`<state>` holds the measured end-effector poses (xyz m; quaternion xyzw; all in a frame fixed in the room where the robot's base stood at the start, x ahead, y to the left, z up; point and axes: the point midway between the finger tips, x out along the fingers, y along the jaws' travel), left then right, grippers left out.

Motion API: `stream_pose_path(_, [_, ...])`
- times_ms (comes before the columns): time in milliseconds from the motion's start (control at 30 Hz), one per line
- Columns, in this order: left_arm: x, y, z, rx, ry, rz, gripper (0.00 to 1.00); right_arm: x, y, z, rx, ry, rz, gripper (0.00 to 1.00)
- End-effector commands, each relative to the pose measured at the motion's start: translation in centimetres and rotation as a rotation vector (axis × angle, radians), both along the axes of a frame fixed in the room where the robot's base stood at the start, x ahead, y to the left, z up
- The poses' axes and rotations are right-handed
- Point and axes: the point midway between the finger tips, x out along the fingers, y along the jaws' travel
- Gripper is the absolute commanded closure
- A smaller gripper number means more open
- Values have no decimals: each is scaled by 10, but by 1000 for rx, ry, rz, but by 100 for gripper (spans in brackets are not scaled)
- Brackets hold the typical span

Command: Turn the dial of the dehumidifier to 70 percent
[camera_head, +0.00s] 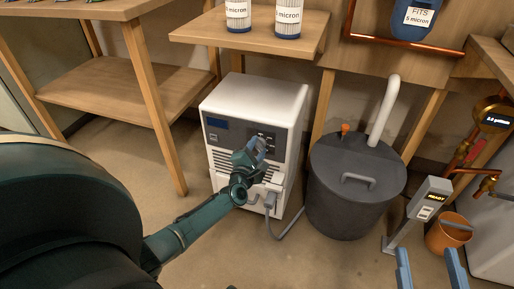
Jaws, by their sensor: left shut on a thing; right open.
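The dehumidifier (262,95) is a white box on the floor, left of centre, with a small blue display (217,122) and a dark control panel (262,133) on its front. My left gripper (259,147) reaches across from the left and is shut at the front of the dehumidifier, just below the panel's printed marks. It is shut on what appears to be the dial, which its fingers hide. I cannot read the dial's setting. My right gripper (430,268) is open and empty at the bottom right edge, far from the dehumidifier.
A dark lidded bin (354,190) with a white pipe (385,108) stands close to the dehumidifier's right. A grey cable (290,229) runs from its front. A grey post reading READY (428,200) and an orange bucket (449,234) are at right. Wooden shelves (250,31) overhang behind.

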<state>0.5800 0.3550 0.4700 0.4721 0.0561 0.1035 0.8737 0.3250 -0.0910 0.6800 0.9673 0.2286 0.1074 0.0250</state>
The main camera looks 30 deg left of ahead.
Motion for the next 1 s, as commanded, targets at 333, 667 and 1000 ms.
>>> stream_pose_path(333, [0, 0, 0, 70, 17, 1, 85, 0, -1, 1, -5, -4, -2, 46])
stream_pose_path(667, [0, 0, 0, 74, 18, 0, 85, -1, -1, 2, -6, -5, -2, 46])
stream_pose_path(1000, [0, 0, 0, 71, 17, 0, 41, -1, -1, 2, -5, -6, -2, 46])
